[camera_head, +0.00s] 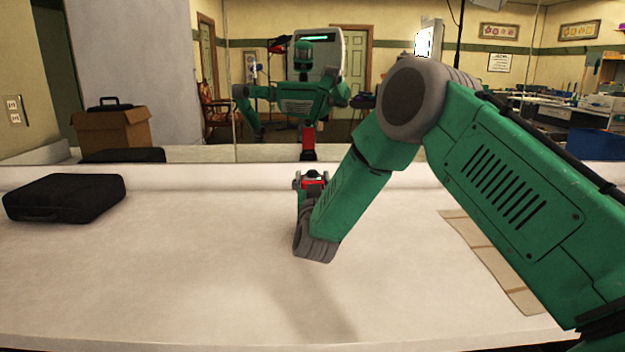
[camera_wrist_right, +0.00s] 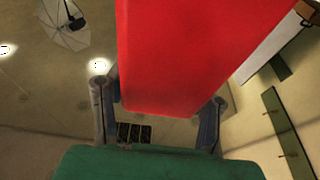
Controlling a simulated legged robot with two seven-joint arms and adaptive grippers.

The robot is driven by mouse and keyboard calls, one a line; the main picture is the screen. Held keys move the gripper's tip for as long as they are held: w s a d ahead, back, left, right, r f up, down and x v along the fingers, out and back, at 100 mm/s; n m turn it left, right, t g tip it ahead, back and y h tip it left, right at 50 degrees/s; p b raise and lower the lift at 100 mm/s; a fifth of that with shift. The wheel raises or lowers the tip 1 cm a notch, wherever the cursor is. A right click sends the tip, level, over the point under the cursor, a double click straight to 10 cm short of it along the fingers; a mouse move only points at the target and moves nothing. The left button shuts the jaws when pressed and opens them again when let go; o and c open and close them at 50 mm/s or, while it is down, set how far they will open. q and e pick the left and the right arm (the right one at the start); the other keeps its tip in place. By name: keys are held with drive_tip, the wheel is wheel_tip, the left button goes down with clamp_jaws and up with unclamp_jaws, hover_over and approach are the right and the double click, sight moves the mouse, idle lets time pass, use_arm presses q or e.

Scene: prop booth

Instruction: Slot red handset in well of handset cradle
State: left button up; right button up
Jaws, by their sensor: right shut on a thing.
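The red handset (camera_wrist_right: 205,50) fills the upper middle of the right wrist view as a large red block. It is between the two fingers of my right gripper (camera_wrist_right: 157,112), which is shut on it. In the head view my right gripper (camera_head: 311,178) is above the middle of the white counter, near its back, with a bit of red showing between its fingers. My forearm hides part of it. I cannot make out the handset cradle in either view; my right arm covers part of the counter. My left gripper is not directly in view.
A black case (camera_head: 65,198) lies on the counter at the left. A tan paper strip (camera_head: 490,262) lies at the right, partly under my arm in the picture. A mirror (camera_head: 268,95) stands behind the counter and reflects me. The counter's front middle is clear.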

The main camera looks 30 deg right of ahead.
drive_tip(key=shift+f, duration=0.15)
drive_tip(key=o, duration=1.5)
drive_tip(key=shift+o, duration=0.2)
drive_tip(key=shift+r+p, duration=2.5)
drive_tip(key=shift+r, duration=1.05)
drive_tip(key=shift+f, duration=0.15)
